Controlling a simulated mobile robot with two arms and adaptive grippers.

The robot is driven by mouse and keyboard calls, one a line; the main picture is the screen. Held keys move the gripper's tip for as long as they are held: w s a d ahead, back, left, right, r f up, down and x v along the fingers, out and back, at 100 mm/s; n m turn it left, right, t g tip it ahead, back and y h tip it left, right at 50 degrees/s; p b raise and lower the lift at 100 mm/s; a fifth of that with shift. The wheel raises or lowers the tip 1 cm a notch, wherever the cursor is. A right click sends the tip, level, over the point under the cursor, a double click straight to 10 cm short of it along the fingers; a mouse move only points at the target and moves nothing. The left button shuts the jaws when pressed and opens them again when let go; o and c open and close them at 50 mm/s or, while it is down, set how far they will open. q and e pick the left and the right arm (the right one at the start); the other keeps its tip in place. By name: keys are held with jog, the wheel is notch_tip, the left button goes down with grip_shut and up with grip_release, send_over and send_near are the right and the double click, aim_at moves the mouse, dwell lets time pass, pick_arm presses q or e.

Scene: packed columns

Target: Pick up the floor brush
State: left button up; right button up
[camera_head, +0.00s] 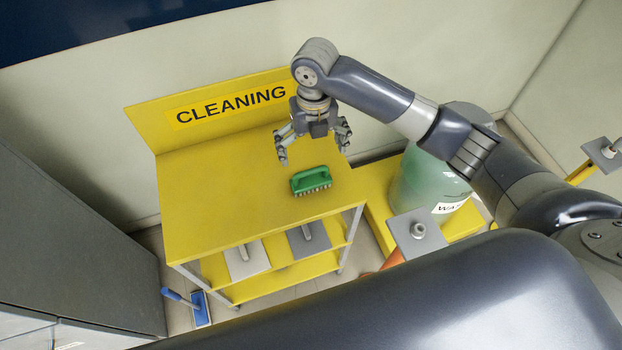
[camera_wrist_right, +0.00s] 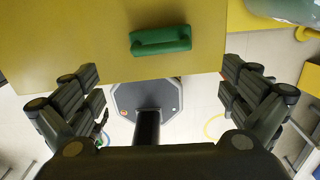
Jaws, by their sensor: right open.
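A green brush (camera_head: 311,181) with a loop handle and pale bristles stands bristles down on the yellow top of the cleaning stand (camera_head: 220,200). In the right wrist view the brush (camera_wrist_right: 160,41) shows from above, near the edge of the yellow top, ahead of the fingers. My right gripper (camera_head: 314,150) is open and empty, pointing down above the stand, on the wall side of the brush in the head view. It is apart from the brush. The open fingers (camera_wrist_right: 160,98) spread to both sides in the wrist view. My left gripper is not in view.
An upright yellow panel (camera_head: 232,104) marked CLEANING backs the stand. Grey plates with handles lie on the lower shelf (camera_head: 292,274). A green tank (camera_head: 428,182) stands on the right, and a blue-handled tool (camera_head: 197,306) is on the floor. The rest of the top is clear.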

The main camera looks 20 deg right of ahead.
aim_at(311, 170)
jog(key=shift+w+d+f+n, duration=0.1)
jog(key=shift+d+f+n, duration=0.05)
jog(key=shift+d+n, duration=0.2)
notch_tip(311, 170, down, 4)
jog(key=shift+a+f+p, duration=0.1)
jog(key=shift+f+p, duration=0.1)
jog(key=shift+p, duration=0.3)
jog(key=f, duration=0.1)
jog(key=f+p, duration=0.1)
jog(key=f, duration=0.2)
jog(key=shift+w+a+f+p, duration=0.2)
jog(key=shift+a+f+p, duration=0.1)
jog(key=shift+f+p, duration=0.1)
jog(key=shift+f, duration=0.25)
jog(key=c, duration=1.4)
